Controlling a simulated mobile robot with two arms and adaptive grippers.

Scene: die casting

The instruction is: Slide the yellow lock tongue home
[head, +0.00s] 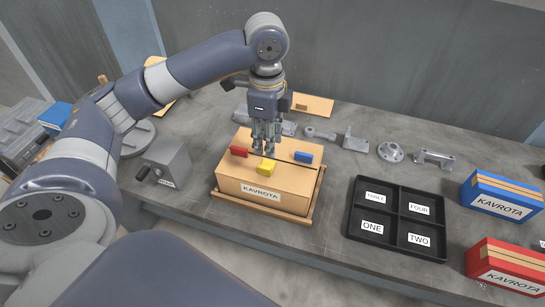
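A wooden box (248,184) labelled KAVROTA stands on the grey table. On its top sit a yellow tongue (267,166) near the front middle, a red one (239,151) at the left and a blue one (303,157) at the right. My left gripper (265,147) points down just behind the yellow tongue, over the box top. I cannot tell whether its fingers touch the box or how far apart they are. My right gripper is not in view.
A black tray (353,232) with compartments labelled ONE to FOUR lies right of the box. A blue box (500,195) and a red box (508,266) stand at the far right. A grey block with a handle (168,163) stands left. Metal parts (391,152) lie behind.

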